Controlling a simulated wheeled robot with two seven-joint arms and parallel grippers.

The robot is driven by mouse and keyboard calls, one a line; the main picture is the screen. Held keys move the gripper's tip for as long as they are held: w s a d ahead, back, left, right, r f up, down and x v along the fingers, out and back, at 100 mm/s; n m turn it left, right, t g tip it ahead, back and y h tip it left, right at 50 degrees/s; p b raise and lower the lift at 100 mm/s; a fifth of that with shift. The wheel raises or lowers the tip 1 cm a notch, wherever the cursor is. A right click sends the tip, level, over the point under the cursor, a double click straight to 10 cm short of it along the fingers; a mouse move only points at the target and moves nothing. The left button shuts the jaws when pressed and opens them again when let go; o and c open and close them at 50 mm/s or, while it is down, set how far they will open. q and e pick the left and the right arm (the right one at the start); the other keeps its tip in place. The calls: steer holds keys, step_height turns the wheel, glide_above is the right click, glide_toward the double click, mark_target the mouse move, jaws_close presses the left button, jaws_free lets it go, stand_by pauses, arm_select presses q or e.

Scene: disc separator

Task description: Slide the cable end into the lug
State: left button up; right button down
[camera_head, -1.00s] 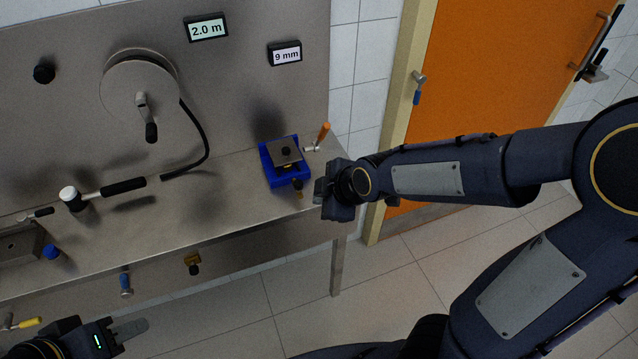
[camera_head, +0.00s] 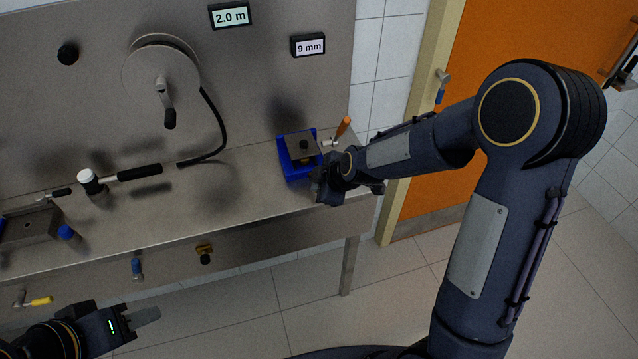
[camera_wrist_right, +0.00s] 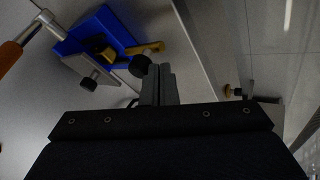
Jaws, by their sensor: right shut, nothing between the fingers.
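The black cable (camera_head: 221,135) hangs from a reel on the metal back panel. Its free end (camera_head: 183,163) lies over the bench top, well left of my right gripper. A blue holder (camera_head: 291,168) with a grey plate and black knob stands at the bench's right end. In the right wrist view, a brass-coloured piece (camera_wrist_right: 150,47), possibly the lug, sticks out of the blue holder. My right gripper (camera_head: 322,190) is at the holder's front; its fingers (camera_wrist_right: 160,75) are shut and empty, close to a black knob. My left gripper (camera_head: 146,317) is low at left, before the bench; its finger gap is unclear.
A hammer (camera_head: 118,177) lies on the bench left of the cable end. A tool with an orange handle (camera_head: 343,127) is at the holder's right. Handles and a brass fitting (camera_head: 204,250) show along the bench front. The middle bench top is clear.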

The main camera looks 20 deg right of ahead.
steer(key=w+b, duration=0.1)
steer(key=w, duration=0.3)
steer(key=shift+w+f, duration=0.1)
steer(key=shift+w, duration=0.15)
steer(key=shift+w+r, duration=0.1)
steer(key=shift+r, duration=0.1)
